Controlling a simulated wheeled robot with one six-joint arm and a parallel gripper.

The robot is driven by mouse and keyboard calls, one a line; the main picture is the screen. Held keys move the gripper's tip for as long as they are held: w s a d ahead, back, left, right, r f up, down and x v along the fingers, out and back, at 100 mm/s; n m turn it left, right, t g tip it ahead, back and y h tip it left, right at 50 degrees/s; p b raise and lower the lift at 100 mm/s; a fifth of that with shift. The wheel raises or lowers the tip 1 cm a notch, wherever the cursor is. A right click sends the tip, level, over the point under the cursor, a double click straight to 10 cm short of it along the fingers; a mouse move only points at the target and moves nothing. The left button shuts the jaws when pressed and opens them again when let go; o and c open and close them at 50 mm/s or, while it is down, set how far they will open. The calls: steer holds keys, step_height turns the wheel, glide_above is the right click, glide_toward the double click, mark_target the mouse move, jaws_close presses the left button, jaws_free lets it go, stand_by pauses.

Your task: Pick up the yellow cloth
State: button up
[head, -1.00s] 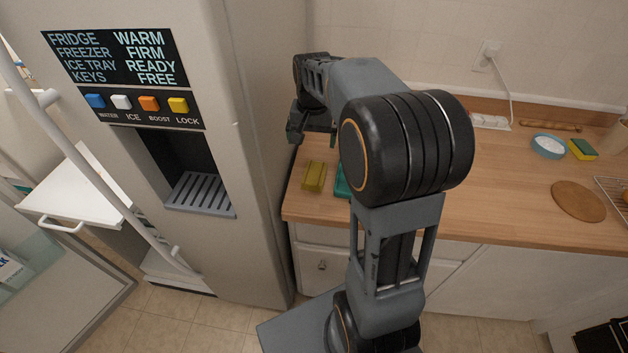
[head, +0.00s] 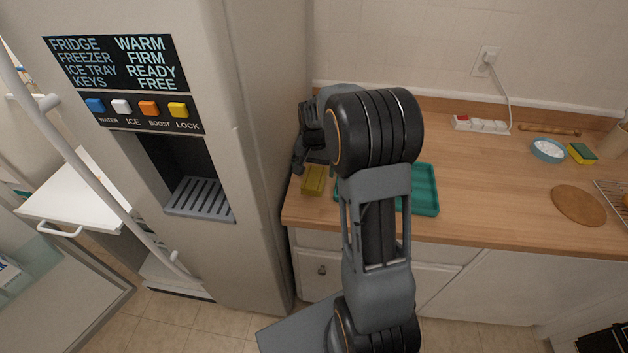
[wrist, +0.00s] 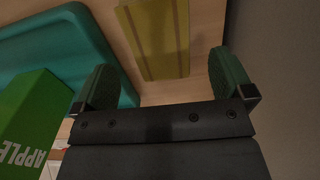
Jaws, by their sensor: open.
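The yellow cloth (head: 313,180), a small folded oblong, lies on the wooden counter near its left front corner, beside the fridge. In the wrist view the cloth (wrist: 157,40) shows beyond the fingers, roughly between their lines. My gripper (wrist: 167,85) is open and empty, its two green-padded fingers spread apart. In the head view my gripper (head: 303,160) is just behind and above the cloth, partly hidden by my own arm. No contact with the cloth shows.
A teal tray (head: 426,190) sits right of the cloth, partly behind my arm. A green box marked APPLE (wrist: 30,115) is at the wrist view's left. The fridge (head: 262,130) closes off the left side. A power strip (head: 480,124) and sponge (head: 581,153) are further right.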

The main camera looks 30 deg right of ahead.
mark_target(314, 177)
steer(key=shift+f+p, duration=0.4)
steer(key=shift+f, duration=1.9)
steer(key=c, duration=1)
steer(key=shift+r, duration=0.1)
